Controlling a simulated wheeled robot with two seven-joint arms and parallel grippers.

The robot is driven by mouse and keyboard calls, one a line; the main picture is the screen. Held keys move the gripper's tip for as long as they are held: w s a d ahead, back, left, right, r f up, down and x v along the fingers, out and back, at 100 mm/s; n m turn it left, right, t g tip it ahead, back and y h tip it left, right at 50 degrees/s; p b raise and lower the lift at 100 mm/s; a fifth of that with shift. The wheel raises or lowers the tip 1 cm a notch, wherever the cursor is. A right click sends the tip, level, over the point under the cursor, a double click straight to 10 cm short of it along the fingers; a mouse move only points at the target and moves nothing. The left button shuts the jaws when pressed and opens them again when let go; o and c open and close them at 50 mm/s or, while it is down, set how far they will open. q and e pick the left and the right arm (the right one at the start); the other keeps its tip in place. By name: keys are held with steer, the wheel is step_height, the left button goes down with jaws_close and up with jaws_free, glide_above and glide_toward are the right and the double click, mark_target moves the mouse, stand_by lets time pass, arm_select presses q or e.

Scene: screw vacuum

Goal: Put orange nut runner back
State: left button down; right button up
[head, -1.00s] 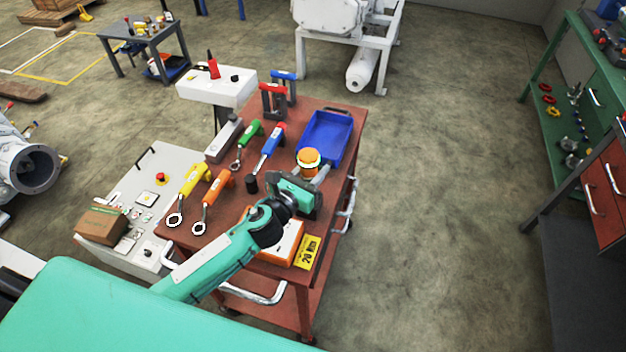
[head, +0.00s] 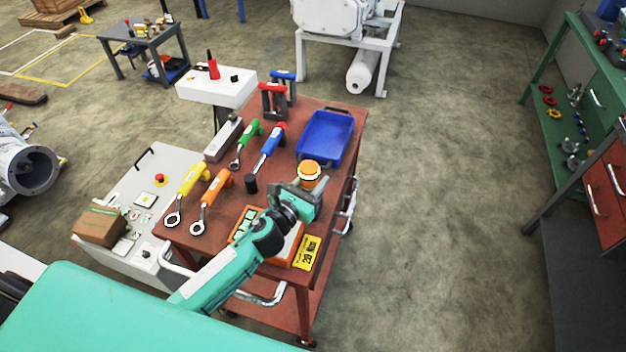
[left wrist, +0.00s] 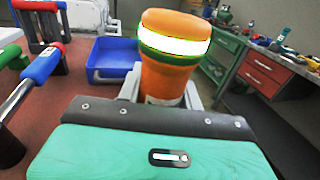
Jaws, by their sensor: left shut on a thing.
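The orange nut runner (head: 310,173) shows as a thick orange cylinder with a bright band below its top. In the left wrist view, the nut runner (left wrist: 174,72) stands roughly upright between my jaws. My left gripper (head: 305,188) is shut on it, over the right side of the red-brown table near the blue tray. The gripper hides the nut runner's lower end, so I cannot tell whether it touches the table. My right gripper is not in view.
A grey control cabinet (head: 140,185) adjoins the left side. The floor to the right is open.

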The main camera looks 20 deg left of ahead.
arm_select(q)
steer(key=shift+f, duration=0.25)
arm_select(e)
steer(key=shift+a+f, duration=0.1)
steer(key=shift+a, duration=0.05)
arm_select(q)
steer(key=c, duration=0.9)
jaws_free()
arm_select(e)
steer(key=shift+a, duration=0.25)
arm_select(q)
steer(key=shift+r, duration=0.3)
steer(key=shift+r+p, duration=0.45)
steer(key=shift+p, duration=0.2)
steer(key=b+v, duration=0.1)
steer(key=v, duration=0.2)
steer(key=b+v, duration=0.1)
steer(key=v, duration=0.3)
steer(key=b+v, duration=0.1)
steer(key=v, duration=0.3)
steer(key=shift+f, duration=0.25)
steer(key=shift+s+a+r, duration=0.15)
steer(key=shift+s, duration=0.35)
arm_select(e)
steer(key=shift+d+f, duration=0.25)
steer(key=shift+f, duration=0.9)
